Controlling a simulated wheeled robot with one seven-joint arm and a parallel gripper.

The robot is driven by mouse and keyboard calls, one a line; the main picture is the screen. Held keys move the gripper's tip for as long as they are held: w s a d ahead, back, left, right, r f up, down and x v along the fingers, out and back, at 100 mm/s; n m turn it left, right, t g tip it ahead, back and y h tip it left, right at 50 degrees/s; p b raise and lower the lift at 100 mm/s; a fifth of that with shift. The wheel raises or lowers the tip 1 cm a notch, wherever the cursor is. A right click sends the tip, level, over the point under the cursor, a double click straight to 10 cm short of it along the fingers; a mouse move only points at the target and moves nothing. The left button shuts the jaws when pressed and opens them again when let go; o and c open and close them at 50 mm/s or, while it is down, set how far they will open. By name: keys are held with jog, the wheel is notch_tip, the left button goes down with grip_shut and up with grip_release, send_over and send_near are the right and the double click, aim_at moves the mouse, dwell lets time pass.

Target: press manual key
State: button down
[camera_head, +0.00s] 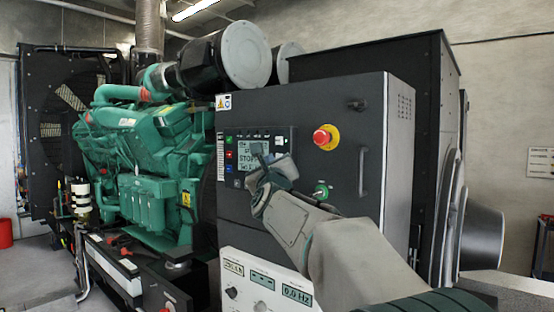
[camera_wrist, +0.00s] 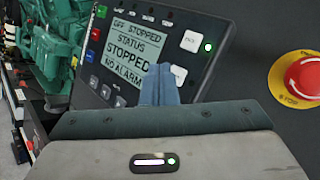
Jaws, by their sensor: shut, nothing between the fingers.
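The controller panel (camera_head: 259,138) is set in the dark cabinet face, and its screen is partly covered by my gripper in the head view. In the wrist view the panel (camera_wrist: 211,23) is tilted, and its screen (camera_wrist: 126,49) reads "STOPPED" and "NO ALARM". A green key (camera_wrist: 101,11), a red key (camera_wrist: 96,34) and a blue key (camera_wrist: 90,54) line its left side. A pale key (camera_wrist: 190,41) and a second one (camera_wrist: 179,74) are on the right. I cannot tell which is the manual key. My gripper (camera_wrist: 161,72) is shut and empty, its fingertips in front of the panel's lower right; contact is unclear.
A red emergency stop (camera_head: 325,137) on a yellow disc is right of the panel. A green key switch (camera_head: 321,190) and a door handle (camera_head: 362,172) are nearby. A white meter panel (camera_head: 249,263) is below. The green engine (camera_head: 140,150) stands at left.

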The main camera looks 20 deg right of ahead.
dwell(0.4)
jog(key=shift+w+d+b, duration=0.35)
jog(key=shift+d+b, duration=0.05)
jog(key=shift+b, duration=0.15)
jog(key=shift+w+d+b, duration=0.25)
jog(key=shift+d+b, duration=0.1)
jog(key=shift+b, duration=0.15)
dwell(0.5)
jog(key=shift+s+a, duration=0.1)
jog(key=shift+a, duration=0.05)
jog(key=shift+s+a, duration=0.45)
jog(key=shift+a, duration=0.15)
